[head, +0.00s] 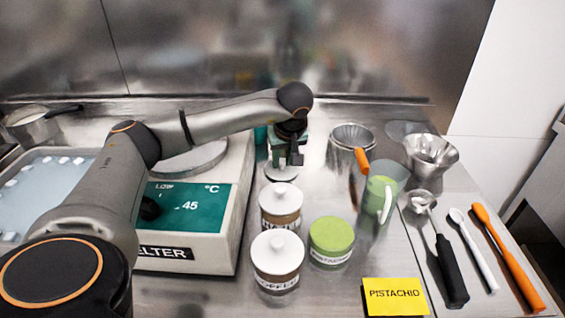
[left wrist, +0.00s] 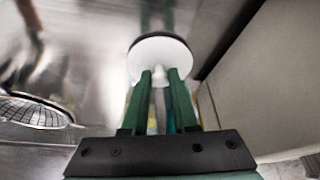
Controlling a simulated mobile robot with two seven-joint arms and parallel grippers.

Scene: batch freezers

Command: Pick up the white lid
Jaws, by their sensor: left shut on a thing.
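My left gripper (head: 288,160) reaches over the counter from the left and points down behind the jars. In the left wrist view its two green fingers (left wrist: 160,80) are shut on the small knob of a round white lid (left wrist: 160,52). The lid also shows as a pale disc below the fingers in the head view (head: 283,174). I cannot tell whether it touches anything beneath. Two jars in front wear white knobbed lids, one nearer the gripper (head: 280,196) and one closer to me (head: 277,252). My right gripper is not in view.
A green-lidded pistachio jar (head: 331,240) and a yellow card (head: 395,297) stand right of the jars. A clear pitcher (head: 382,200), a steel cup (head: 352,140) and a funnel (head: 431,155) are further right. The white machine (head: 190,225) is on the left.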

